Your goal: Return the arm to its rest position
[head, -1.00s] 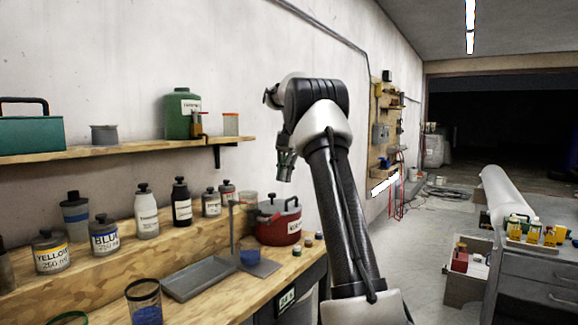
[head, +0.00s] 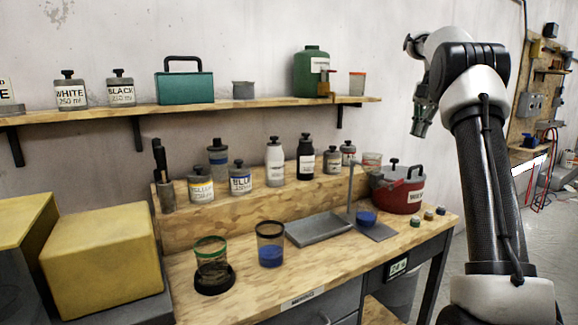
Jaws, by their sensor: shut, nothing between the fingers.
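My arm stands raised and folded at the right of the head view. My gripper (head: 421,121) hangs from its wrist, pointing down, in front of the bare wall. It is shut and empty, and touches nothing. It is to the right of the shelf's end and above the red pot (head: 399,188).
The wooden workbench (head: 262,295) holds a grey tray (head: 318,230), a cup with blue contents (head: 270,246), a green-rimmed cup (head: 211,262) and several bottles. The wall shelf (head: 280,108) carries a teal box (head: 185,84) and green canister (head: 311,72). Yellow blocks (head: 100,258) stand left.

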